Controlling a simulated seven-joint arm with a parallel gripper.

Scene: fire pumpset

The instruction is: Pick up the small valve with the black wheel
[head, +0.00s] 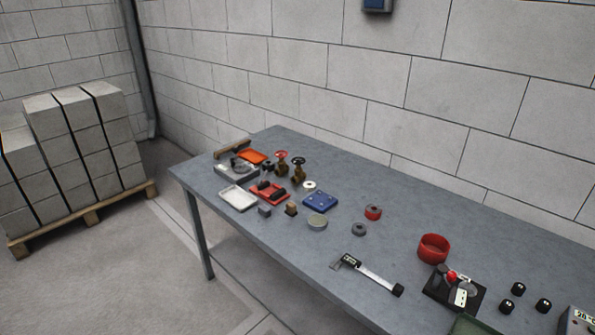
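A small brass valve with a dark, black-looking wheel (298,172) stands upright toward the far left part of the grey table. A similar brass valve with a red wheel (282,167) stands just to its left, very close to it. Whether the two touch cannot be told at this size. My gripper is not in this view, and nothing covers the black-wheel valve.
The grey table (390,240) runs along a block wall. Near the valves are a red tray (284,199), a blue block (321,208), an orange tray (252,156) and a white tray (226,196). A caliper (374,278) and red bowl (433,246) lie right.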

